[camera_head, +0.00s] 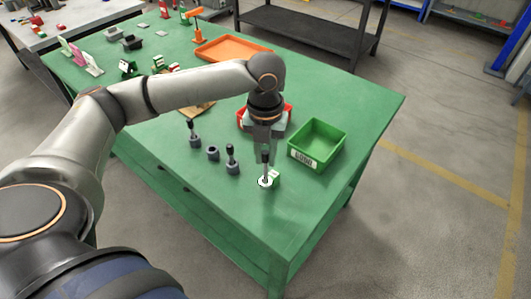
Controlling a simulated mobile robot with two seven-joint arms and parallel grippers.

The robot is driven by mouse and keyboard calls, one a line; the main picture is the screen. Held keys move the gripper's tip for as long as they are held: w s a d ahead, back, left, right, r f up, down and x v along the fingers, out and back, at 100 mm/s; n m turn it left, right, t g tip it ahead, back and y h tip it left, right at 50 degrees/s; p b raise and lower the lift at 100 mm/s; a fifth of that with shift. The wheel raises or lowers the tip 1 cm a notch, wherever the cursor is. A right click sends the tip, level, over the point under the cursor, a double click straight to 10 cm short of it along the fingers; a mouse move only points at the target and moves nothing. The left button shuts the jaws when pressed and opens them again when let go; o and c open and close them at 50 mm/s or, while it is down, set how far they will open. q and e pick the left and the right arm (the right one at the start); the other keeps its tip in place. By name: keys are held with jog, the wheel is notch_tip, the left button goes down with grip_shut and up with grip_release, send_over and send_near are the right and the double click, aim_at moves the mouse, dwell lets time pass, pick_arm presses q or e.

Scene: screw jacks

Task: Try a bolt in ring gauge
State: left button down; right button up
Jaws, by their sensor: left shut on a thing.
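My left gripper (266,150) points down near the front of the green table and is shut on a dark bolt (266,159). The bolt hangs upright, its lower end at a small pale ring gauge (265,182). I cannot tell whether the bolt tip is inside the ring or just above it. Two dark bolts stand upright in grey round holders, one at the left (194,133) and one nearer (232,158). A grey holder (213,153) between them has no bolt. My right gripper is out of view.
A green bin (334,152) with a label stands right of the gripper. A red bin (243,124) is partly hidden behind it. An orange tray (230,48) and several small parts lie farther back. The table's front right corner is clear.

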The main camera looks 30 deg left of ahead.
pick_arm(q)
jog(key=shift+f, duration=0.2)
jog(key=shift+f, duration=1.85)
jog(key=shift+f, duration=0.1)
notch_tip(320, 180, up, 4)
jog(key=p, duration=0.5)
jog(key=shift+r+p, duration=0.25)
jog(key=shift+p, duration=0.05)
jog(key=shift+r+p, duration=0.85)
jog(key=shift+r, duration=0.2)
